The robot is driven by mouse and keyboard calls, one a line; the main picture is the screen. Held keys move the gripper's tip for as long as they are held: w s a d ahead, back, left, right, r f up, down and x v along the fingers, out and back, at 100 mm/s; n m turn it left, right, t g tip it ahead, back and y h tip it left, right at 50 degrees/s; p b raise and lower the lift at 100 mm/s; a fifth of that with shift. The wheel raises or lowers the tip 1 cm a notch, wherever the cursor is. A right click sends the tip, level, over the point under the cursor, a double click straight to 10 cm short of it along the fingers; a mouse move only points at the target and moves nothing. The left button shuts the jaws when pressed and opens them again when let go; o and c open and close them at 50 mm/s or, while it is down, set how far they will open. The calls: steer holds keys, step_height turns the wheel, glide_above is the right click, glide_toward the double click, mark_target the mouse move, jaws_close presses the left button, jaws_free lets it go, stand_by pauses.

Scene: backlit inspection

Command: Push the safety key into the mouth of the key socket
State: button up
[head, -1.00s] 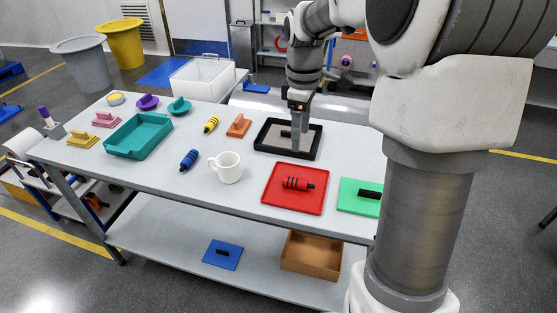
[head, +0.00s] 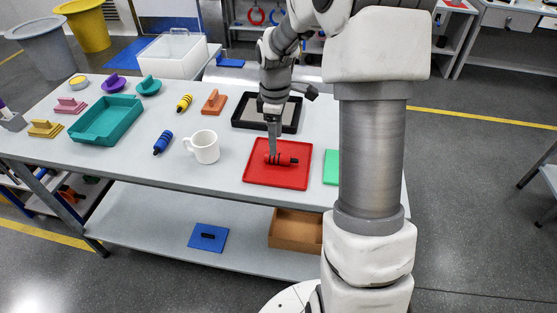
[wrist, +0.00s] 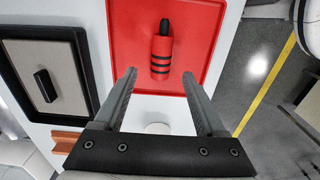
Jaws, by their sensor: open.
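My gripper (head: 272,150) is open above the red tray (head: 249,176), its fingers pointing down. A red cylinder with black bands and a black end (head: 287,160) lies on that tray. In the wrist view the cylinder (wrist: 161,57) shows just beyond and between the open fingertips (wrist: 159,76), not gripped. A grey block with a purple upright piece (head: 12,120) is cut by the left edge of the head view. I cannot tell for sure which of these is the safety key or the key socket.
A white mug (head: 205,147) stands left of the red tray. A black-rimmed tray (head: 240,123) lies behind it and a green plate (head: 331,167) to its right. A teal tray (head: 107,122) and banded blue (head: 162,142) and yellow (head: 184,103) cylinders lie farther left.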

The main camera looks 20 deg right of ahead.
mark_target(282, 159)
steer(key=shift+s+f+b, duration=0.1)
steer(key=shift+f+b, duration=0.4)
steer(key=shift+f, duration=2.5)
jaws_close()
